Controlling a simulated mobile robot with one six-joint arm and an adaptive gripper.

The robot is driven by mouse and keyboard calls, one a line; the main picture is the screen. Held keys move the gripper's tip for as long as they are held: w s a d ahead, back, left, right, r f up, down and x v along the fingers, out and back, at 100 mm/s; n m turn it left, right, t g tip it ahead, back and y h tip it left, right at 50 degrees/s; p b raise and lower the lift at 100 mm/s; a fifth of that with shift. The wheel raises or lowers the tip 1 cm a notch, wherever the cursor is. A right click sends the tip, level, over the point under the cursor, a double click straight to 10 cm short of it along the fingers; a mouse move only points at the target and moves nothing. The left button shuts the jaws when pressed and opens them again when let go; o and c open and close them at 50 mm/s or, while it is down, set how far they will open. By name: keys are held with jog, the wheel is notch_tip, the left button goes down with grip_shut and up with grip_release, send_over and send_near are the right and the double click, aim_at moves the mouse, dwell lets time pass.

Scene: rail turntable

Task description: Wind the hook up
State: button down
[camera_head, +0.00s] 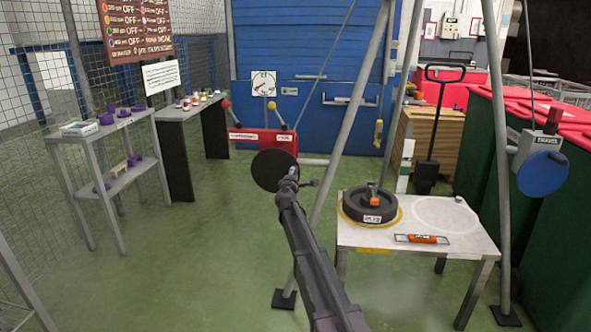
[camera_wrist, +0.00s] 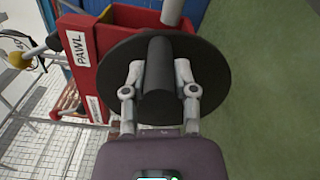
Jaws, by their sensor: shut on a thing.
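A red winch box (camera_head: 265,139) is fixed at the left leg of a grey frame, with a black disc (camera_head: 268,170) on its near side. My gripper (camera_head: 289,182) is at the disc. In the wrist view, my gripper (camera_wrist: 160,80) has its two fingers on either side of a black cylindrical handle (camera_wrist: 159,62), shut on it. The handle stands out in front of the black disc (camera_wrist: 209,75). The red box (camera_wrist: 88,62) behind carries a "PAWL" label (camera_wrist: 78,50). I cannot make out the hook clearly in either view.
A low table (camera_head: 375,237) at the right holds a black ring-shaped weight (camera_head: 355,209) and an orange-handled tool (camera_head: 423,239). A blue disc (camera_head: 543,173) hangs on the frame's right leg. Shelves (camera_head: 95,136) with purple parts stand left. Green floor is clear between.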

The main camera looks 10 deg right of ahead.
jog(key=shift+d+f+m+b, duration=0.15)
jog(key=shift+f+m+b, duration=1.2)
jog(key=shift+m, duration=0.45)
jog(key=f+m+b, duration=0.2)
jog(key=m, duration=0.1)
jog(key=shift+a+f+m+b, duration=0.3)
jog(key=shift+f+b, duration=0.05)
jog(key=m, duration=0.1)
jog(key=a+f+m+b, duration=0.1)
jog(key=f+m+b, duration=0.1)
jog(key=shift+w+a+f+m, duration=0.2)
jog(key=shift+w+m, duration=0.05)
jog(key=shift+m, duration=0.05)
